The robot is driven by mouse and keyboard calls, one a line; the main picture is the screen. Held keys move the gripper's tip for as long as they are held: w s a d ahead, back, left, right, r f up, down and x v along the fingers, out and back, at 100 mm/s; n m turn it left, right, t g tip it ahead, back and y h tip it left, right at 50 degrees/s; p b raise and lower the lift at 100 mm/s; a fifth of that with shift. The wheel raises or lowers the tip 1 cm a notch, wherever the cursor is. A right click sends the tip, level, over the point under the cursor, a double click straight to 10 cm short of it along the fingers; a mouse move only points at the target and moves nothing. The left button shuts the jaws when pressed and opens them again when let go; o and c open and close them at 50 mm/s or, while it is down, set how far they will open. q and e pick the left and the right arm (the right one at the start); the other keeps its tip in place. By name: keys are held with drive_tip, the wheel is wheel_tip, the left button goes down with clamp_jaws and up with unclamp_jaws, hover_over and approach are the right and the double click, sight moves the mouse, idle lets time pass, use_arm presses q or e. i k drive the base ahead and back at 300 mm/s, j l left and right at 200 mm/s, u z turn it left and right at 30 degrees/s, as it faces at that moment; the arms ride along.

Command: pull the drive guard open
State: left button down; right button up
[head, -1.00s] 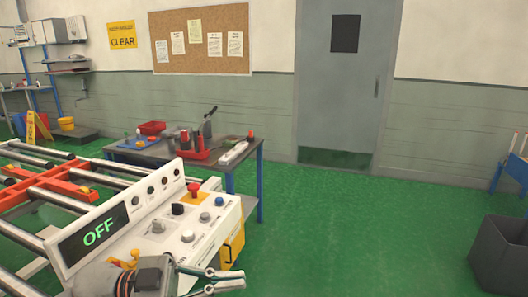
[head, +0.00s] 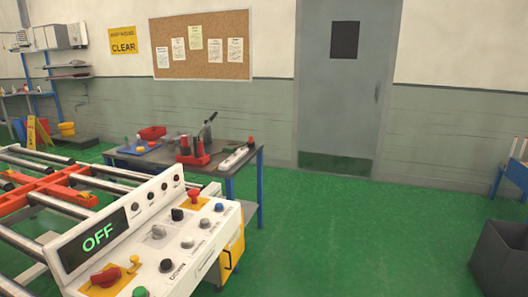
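A yellow panel (head: 231,252) with a dark handle sits on the side of the white control console, below its right end. It looks like the drive guard and appears closed against the console. The console (head: 150,228) carries a display reading OFF, a red rotary switch (head: 106,276) on a yellow plate, a red button and several smaller knobs. Neither of my grippers is in view.
A roller conveyor (head: 60,185) with orange-red crossbars runs behind the console. A workbench (head: 190,160) holding tools and a red bin stands beyond it. A dark open bin (head: 503,258) is at the right. Green floor between is clear.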

sight(233, 251)
drive_tip(key=i+l+u, duration=0.1)
drive_tip(key=u, duration=0.45)
drive_tip(key=i+l+u, duration=0.15)
drive_tip(key=l, duration=0.15)
drive_tip(key=l+u, duration=0.15)
drive_tip(key=l, duration=0.15)
drive_tip(key=i+l+u, duration=0.15)
drive_tip(key=l, duration=0.2)
drive_tip(key=i+l, duration=0.1)
drive_tip(key=l, duration=0.4)
drive_tip(key=i+l+u, duration=0.1)
drive_tip(key=l, duration=0.4)
drive_tip(key=i+l, duration=0.15)
drive_tip(key=l, duration=0.35)
drive_tip(key=i+l+u, duration=0.1)
drive_tip(key=l, duration=0.4)
drive_tip(key=i+l, duration=0.1)
drive_tip(key=l, duration=0.4)
